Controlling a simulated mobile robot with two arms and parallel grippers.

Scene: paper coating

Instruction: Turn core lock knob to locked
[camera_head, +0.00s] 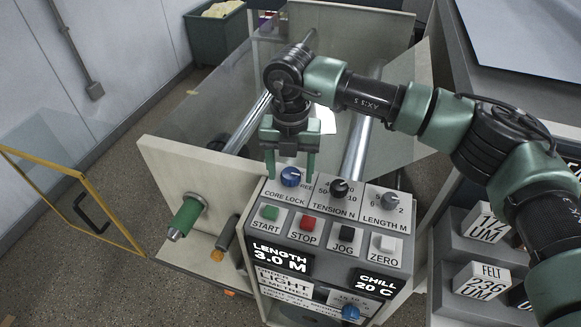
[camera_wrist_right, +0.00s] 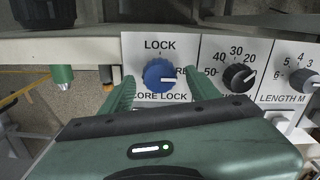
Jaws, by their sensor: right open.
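The blue core lock knob (camera_head: 290,178) sits at the upper left of the grey control panel (camera_head: 330,229). In the right wrist view the knob (camera_wrist_right: 157,73) has LOCK printed above it. Its white pointer faces right, toward a label partly hidden by a finger, with RE showing. My right gripper (camera_head: 290,170) points down over the knob. Its two green fingers are open, one on each side of the knob, with visible gaps in the wrist view. I cannot tell how far the fingertips are above the panel. My left gripper is not in view.
The black tension knob (camera_head: 339,188) and grey length knob (camera_head: 389,201) are to the right. Start (camera_head: 270,213), stop (camera_head: 307,224), jog (camera_head: 347,234) and zero (camera_head: 385,243) buttons lie in front. A green-ended shaft (camera_head: 187,217) sticks out at left. A yellow-framed clear door (camera_head: 64,199) stands farther left.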

